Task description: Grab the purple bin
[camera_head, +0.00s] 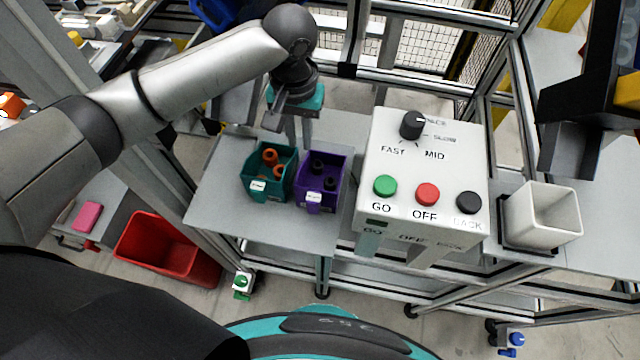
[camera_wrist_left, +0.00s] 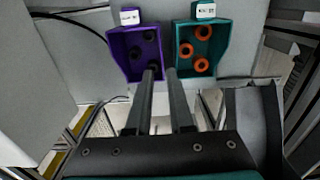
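The purple bin (camera_head: 322,181) stands on a grey shelf in the head view, with dark round parts inside and a white label on its front. It also shows in the left wrist view (camera_wrist_left: 137,50), upper left of the fingers. A teal bin (camera_head: 268,172) with orange rings stands just left of it in the head view. My left gripper (camera_head: 299,143) points down at the back of the two bins.
A white control box (camera_head: 424,150) with green, red and black buttons stands close right of the purple bin. A white square container (camera_head: 541,216) is farther right. The grey shelf (camera_head: 285,226) is bare in front of the bins. Metal frame bars run behind.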

